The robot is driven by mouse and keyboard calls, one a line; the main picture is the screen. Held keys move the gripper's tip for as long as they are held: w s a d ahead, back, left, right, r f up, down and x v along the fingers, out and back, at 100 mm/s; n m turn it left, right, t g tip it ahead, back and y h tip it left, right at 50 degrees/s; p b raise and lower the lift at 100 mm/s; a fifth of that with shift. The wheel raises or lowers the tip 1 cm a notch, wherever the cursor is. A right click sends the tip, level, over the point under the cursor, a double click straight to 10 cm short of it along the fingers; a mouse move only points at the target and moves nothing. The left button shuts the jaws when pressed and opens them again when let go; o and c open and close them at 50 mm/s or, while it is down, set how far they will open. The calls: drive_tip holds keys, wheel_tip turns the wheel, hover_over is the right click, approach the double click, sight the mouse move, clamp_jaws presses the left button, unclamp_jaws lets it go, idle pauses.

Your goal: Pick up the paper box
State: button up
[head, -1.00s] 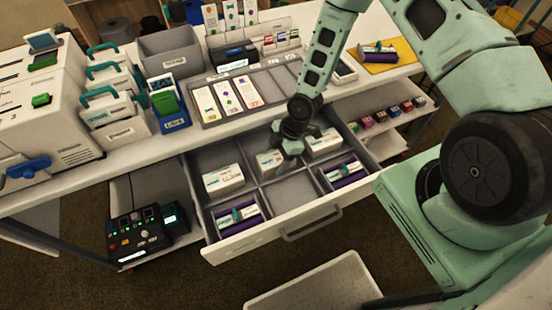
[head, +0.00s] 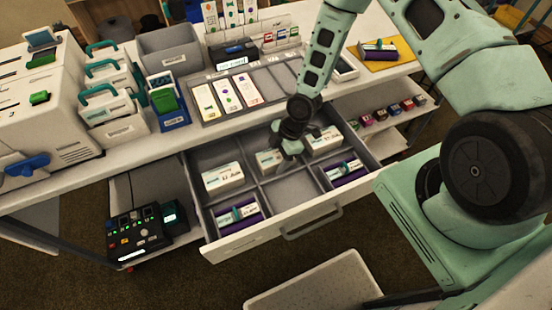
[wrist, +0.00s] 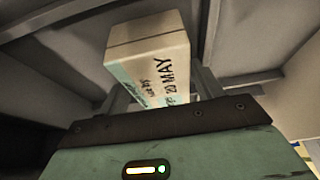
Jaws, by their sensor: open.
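A white and pale-blue paper box (head: 268,161) lies in the back middle compartment of the open drawer (head: 294,213). My gripper (head: 287,163) is low over this compartment and covers the box's right part in the head view. In the wrist view the box (wrist: 150,58), with dark print reading "20 MAY", reaches down between the two fingers of my open gripper (wrist: 163,88). Whether the fingers touch it I cannot tell. Similar boxes lie in the back left compartment (head: 222,179) and back right compartment (head: 325,141).
Purple items with teal bands lie in the front left (head: 238,216) and front right (head: 345,173) compartments; the front middle one is empty. Drawer dividers stand close around my gripper. The counter above holds a card tray (head: 203,120) and a grey bin (head: 172,52).

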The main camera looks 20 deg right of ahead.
sight(276, 155)
drive_tip(key=shift+c, duration=0.3)
drive_tip(key=c, duration=0.4)
drive_tip(key=shift+o, duration=0.2)
drive_tip(key=shift+r+p, duration=0.4)
drive_tip(key=shift+r, duration=0.05)
wheel_tip(276, 155, up, 10)
drive_tip(key=shift+f+b, duration=0.15)
drive_tip(key=shift+b, duration=0.6)
